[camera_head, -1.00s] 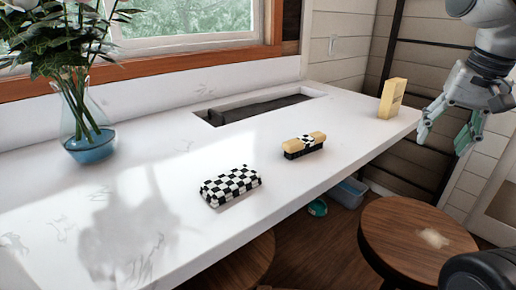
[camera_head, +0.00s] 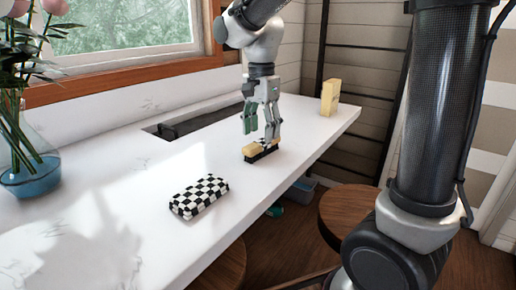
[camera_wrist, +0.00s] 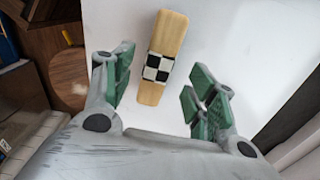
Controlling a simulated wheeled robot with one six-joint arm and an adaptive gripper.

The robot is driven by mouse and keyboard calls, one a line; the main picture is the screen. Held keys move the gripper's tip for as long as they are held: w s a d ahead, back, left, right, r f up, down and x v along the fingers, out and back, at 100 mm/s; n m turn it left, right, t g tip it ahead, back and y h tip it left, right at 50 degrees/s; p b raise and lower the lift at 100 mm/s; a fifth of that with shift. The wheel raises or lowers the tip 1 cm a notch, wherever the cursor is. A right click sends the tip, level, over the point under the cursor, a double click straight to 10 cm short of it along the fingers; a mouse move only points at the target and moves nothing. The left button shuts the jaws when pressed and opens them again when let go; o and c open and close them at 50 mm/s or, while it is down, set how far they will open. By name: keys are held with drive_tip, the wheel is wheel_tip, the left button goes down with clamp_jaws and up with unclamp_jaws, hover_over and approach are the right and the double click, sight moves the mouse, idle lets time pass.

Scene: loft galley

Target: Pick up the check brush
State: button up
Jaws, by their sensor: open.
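The check brush (camera_head: 252,150) lies on the white counter, with a light wooden body, a black-and-white checked band and a dark underside. In the wrist view the brush (camera_wrist: 176,34) lies lengthwise between the two fingers, touching neither. My gripper (camera_head: 260,132) points down over the brush, and its fingers hide part of it in the head view. In the wrist view my gripper (camera_wrist: 160,92) is open, with green finger pads on both sides and nothing held.
A black-and-white checked case (camera_head: 199,196) lies nearer on the counter (camera_head: 130,240). A yellow block (camera_head: 329,97) stands at the far end. A sink recess (camera_head: 180,124) is behind the brush, and a glass vase (camera_head: 28,178) stands at left. A wooden stool (camera_head: 345,215) is below the edge.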

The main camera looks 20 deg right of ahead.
sight(262, 141)
wheel_tip(262, 141, down, 5)
drive_tip(key=shift+d, duration=0.15)
drive_tip(key=c, duration=1.1)
wheel_tip(262, 141, up, 10)
drive_tip(key=shift+r, duration=0.1)
drive_tip(key=shift+c, duration=0.2)
drive_tip(key=o, duration=0.4)
drive_tip(key=shift+c, duration=1.4)
drive_tip(key=shift+s+d, duration=0.1)
